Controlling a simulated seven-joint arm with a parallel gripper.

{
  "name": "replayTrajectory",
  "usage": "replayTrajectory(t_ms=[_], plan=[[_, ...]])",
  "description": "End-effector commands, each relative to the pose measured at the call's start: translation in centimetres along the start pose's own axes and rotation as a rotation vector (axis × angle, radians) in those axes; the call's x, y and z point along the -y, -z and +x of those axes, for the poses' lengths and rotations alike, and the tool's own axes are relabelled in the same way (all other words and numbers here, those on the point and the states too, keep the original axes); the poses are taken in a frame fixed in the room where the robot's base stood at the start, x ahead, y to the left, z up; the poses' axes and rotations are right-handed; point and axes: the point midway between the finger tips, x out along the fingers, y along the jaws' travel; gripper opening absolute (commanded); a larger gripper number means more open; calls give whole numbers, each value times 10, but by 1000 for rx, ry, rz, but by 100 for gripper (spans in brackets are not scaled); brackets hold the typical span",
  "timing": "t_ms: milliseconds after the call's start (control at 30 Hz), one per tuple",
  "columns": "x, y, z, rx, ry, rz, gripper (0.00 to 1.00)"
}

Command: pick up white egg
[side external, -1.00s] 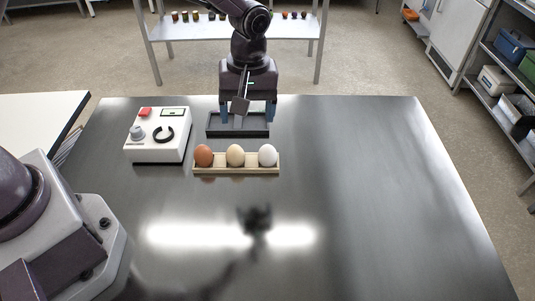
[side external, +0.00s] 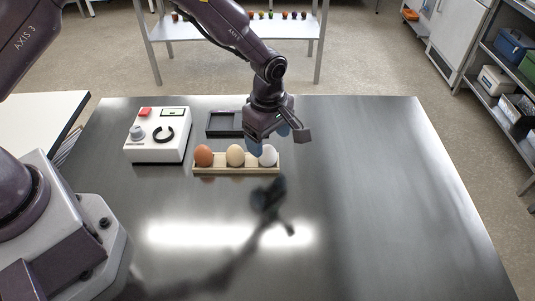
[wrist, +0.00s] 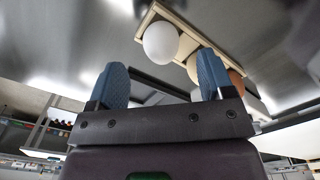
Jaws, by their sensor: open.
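The white egg (side external: 268,157) sits at the right end of a wooden egg holder (side external: 236,170), beside a beige egg (side external: 235,155) and a brown egg (side external: 203,155). My gripper (side external: 271,143) is open and empty, above and just behind the white egg, partly in front of its top. In the wrist view the white egg (wrist: 161,43) is beyond the fingertips, in the gap between the two blue fingers (wrist: 161,70). The other eggs show behind the right finger, partly hidden.
A white device (side external: 158,135) with a dial and red button stands left of the holder. A dark tray (side external: 223,123) lies behind the holder, partly hidden by my gripper. The table (side external: 370,200) is clear to the right and in front.

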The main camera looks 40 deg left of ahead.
Motion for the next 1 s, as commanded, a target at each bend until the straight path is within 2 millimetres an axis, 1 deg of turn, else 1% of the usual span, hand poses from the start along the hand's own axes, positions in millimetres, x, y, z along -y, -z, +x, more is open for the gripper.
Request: replayTrajectory(t_ms=[67,200,333,433,633,667,700,767,800,833,867,1000], plan=[[0,0,7,0,1,0,75],[2,2,29,0,4,0,75],[2,2,45,0,2,-1,75],[1,2,51,1,1,1,75],[1,2,52,1,-1,1,75],[1,2,52,1,-1,1,72],[1,2,52,1,-1,1,63],[1,2,52,1,-1,1,50],[1,2,52,1,-1,1,40],[1,2,52,1,-1,1,33],[1,2,52,1,0,1,31],[1,2,52,1,-1,1,31]])
